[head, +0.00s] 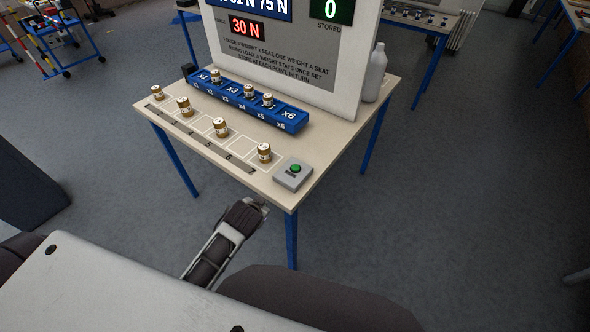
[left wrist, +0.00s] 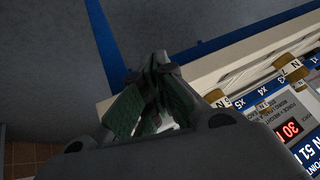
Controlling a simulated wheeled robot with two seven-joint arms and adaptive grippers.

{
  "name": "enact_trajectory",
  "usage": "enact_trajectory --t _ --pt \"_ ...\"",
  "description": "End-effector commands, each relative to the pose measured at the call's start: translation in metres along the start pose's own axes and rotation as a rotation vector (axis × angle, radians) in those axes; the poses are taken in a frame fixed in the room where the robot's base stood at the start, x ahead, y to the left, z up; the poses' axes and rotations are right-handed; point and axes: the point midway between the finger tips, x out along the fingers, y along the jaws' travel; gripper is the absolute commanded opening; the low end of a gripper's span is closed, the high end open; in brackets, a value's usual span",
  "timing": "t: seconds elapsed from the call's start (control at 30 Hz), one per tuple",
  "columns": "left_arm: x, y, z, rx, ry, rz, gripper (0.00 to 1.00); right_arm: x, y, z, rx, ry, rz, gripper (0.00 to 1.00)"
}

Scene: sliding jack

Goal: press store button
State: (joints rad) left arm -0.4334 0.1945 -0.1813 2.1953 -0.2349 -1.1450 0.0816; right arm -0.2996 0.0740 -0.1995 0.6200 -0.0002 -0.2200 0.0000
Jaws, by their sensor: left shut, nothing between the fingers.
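The store button (head: 296,167) is a small green round button on top of a grey box (head: 291,178). The box sits at the table's near right corner in the head view. My left gripper (head: 264,203) is in front of the table's near edge, below and left of the box in the picture, apart from it. Its fingers are shut and empty, also in the left wrist view (left wrist: 160,60). I cannot make out the button in the left wrist view. My right gripper is not in view.
Brass weights stand on the table (head: 330,135), the nearest (head: 264,153) just left of the button box. A blue numbered rail (head: 290,119) holds more weights before a display panel (head: 300,60) reading 30 N and 0 stored. A bottle (head: 375,75) stands behind. Open floor lies right.

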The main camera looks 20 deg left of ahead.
Motion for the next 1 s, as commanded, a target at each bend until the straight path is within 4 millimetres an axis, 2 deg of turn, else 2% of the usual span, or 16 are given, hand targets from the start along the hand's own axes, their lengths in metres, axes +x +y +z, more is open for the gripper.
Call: enact_trajectory --t 0.03,0.3,0.5,0.77,1.0 --pt "-0.002 -0.006 -0.014 0.012 0.039 -0.024 0.0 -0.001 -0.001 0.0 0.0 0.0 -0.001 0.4" --pt "-0.013 -0.035 -0.087 0.086 0.271 -0.152 0.0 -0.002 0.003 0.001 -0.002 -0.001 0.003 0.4" --pt "-0.029 -0.047 -0.141 0.162 0.453 -0.233 0.0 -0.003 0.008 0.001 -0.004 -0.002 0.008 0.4" --pt "-0.058 -0.051 -0.208 0.294 0.699 -0.32 0.0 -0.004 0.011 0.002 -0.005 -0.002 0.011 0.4" --pt "-0.091 -0.041 -0.261 0.448 0.92 -0.375 0.0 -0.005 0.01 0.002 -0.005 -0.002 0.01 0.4"
